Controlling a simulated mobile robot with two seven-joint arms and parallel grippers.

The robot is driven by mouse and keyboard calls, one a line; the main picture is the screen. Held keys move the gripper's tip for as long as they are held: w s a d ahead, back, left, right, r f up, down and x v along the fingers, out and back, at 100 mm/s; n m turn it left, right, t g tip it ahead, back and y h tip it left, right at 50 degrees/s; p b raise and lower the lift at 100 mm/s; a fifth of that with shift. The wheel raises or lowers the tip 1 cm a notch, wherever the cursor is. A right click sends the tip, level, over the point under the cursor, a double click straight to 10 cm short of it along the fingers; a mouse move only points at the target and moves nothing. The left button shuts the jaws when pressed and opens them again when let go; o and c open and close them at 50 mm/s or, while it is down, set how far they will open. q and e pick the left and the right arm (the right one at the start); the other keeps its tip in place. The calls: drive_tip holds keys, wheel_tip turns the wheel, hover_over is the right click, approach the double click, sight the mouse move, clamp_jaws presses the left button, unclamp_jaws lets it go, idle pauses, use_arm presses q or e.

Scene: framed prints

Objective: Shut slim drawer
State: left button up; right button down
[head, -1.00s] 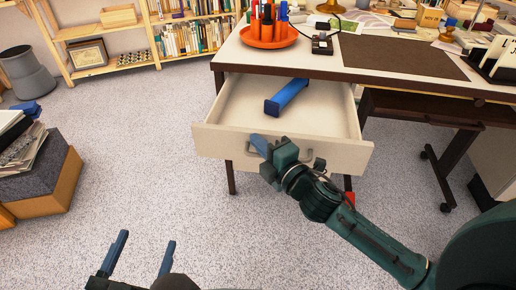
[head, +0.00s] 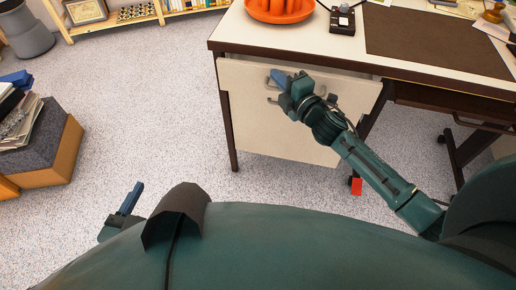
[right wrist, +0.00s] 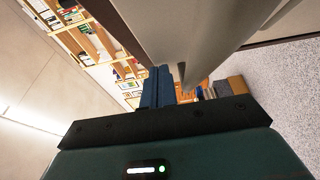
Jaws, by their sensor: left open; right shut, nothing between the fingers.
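The slim drawer (head: 345,97) is the pale front just under the desk top in the head view. Its inside no longer shows, and I cannot tell whether it sits fully flush. My right gripper (head: 281,78) has its blue fingers together at the left part of the drawer front, close to a handle. In the right wrist view the shut, empty fingers (right wrist: 155,88) are beside a pale panel. My left gripper (head: 130,199) is low at the left, away from the desk, open; one blue finger shows and the rest is hidden by my body.
The desk top (head: 300,42) holds an orange tray (head: 278,12), a small dark device (head: 342,20) and a brown mat (head: 430,40). A pale cabinet front (head: 285,135) is below the drawer. A grey-topped box (head: 45,150) stands at the left. Carpet between is clear.

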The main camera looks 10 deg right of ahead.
drive_tip(key=shift+w+d, duration=0.25)
drive_tip(key=shift+w, duration=0.2)
drive_tip(key=shift+w+d, duration=0.2)
drive_tip(key=shift+w, duration=0.25)
